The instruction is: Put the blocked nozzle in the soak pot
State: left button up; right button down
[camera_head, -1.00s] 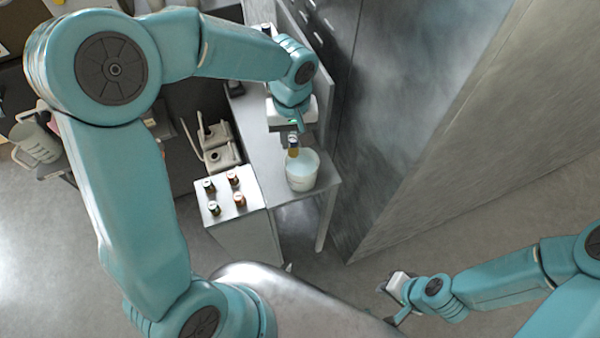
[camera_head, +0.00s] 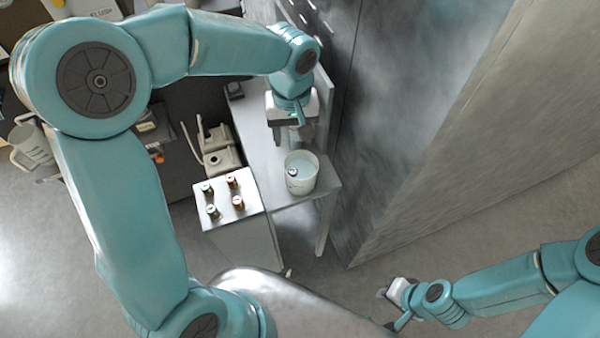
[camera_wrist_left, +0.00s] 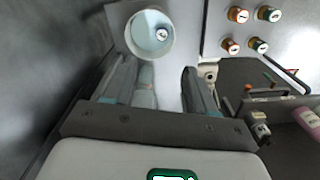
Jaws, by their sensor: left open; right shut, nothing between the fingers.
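The soak pot (camera_head: 302,174) is a white pot of pale liquid on the narrow grey table. A nozzle (camera_head: 292,172) shows inside it, at the left of the liquid. In the left wrist view the pot (camera_wrist_left: 136,46) is beyond the fingers, with the nozzle (camera_wrist_left: 162,34) in it near its wall. My left gripper (camera_head: 296,143) is open and empty, just behind the pot and apart from it. Its two parted fingers show in the left wrist view (camera_wrist_left: 158,75). My right gripper (camera_head: 388,296) is shut and empty, low at the right, away from the table.
Several nozzles with orange or green bands stand on a white block (camera_head: 245,209) left of the pot. Pale jugs (camera_head: 220,160) stand behind that block. A tall metal wall (camera_head: 400,110) rises close to the table's right side. A white pitcher (camera_head: 32,146) is at far left.

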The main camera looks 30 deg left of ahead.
pick_arm(q)
notch_tip(320, 180, up, 13)
dwell(0.3)
jog(key=shift+s, duration=0.15)
dwell(0.3)
